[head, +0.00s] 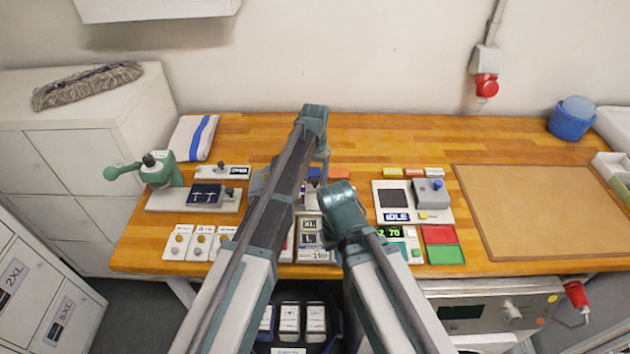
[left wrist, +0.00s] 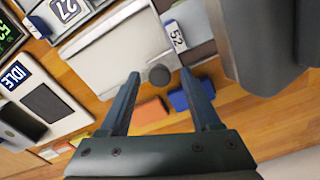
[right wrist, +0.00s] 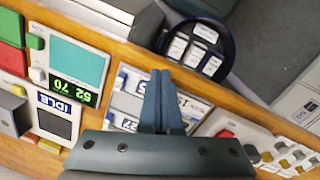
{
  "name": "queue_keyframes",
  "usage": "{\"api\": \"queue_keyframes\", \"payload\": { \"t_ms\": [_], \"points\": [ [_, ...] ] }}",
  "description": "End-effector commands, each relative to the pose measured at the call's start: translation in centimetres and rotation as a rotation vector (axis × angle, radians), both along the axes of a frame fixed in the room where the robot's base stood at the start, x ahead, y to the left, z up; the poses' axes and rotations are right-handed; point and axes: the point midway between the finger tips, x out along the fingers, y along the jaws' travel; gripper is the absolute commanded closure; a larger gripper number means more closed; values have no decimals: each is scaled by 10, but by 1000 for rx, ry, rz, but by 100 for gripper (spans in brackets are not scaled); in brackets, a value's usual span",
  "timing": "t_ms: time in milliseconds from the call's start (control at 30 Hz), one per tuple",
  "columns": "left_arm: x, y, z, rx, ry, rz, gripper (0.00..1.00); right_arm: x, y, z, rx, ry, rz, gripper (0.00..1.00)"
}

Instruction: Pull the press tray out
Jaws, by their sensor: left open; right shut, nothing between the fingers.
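A green lever press (head: 163,170) stands at the left of the bench on a grey base, with a dark plate (head: 205,195) in front of it. In the left wrist view, a pale grey plate (left wrist: 110,55) with a dark round knob (left wrist: 159,75) lies below my left gripper (left wrist: 160,73). I cannot tell which of these is the press tray. The left gripper is open, its fingertips on either side of the knob; contact is unclear. My right gripper (right wrist: 160,73) is shut and empty above labelled cards near the front edge. My arms hide the middle of the bench in the head view.
An IDLE device (head: 397,216) and red and green trays (head: 445,254) stand right of my arms. Blue (left wrist: 192,95) and orange (left wrist: 150,111) blocks lie behind the knob. Cards with buttons (head: 200,243) line the front left. A brown mat (head: 540,210) lies clear at right.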

Motion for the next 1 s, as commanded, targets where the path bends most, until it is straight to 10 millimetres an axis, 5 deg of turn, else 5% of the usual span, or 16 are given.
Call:
{"api": "queue_keyframes", "payload": {
  "t_ms": [167,533,1000],
  "points": [
    [0,0,1,0,0,0,36,0,0,1,0,0,0,100],
    [0,0,1,0,0,0,100,0,0,1,0,0,0,100],
    [0,0,1,0,0,0,100,0,0,1,0,0,0,100]
  ]
}}
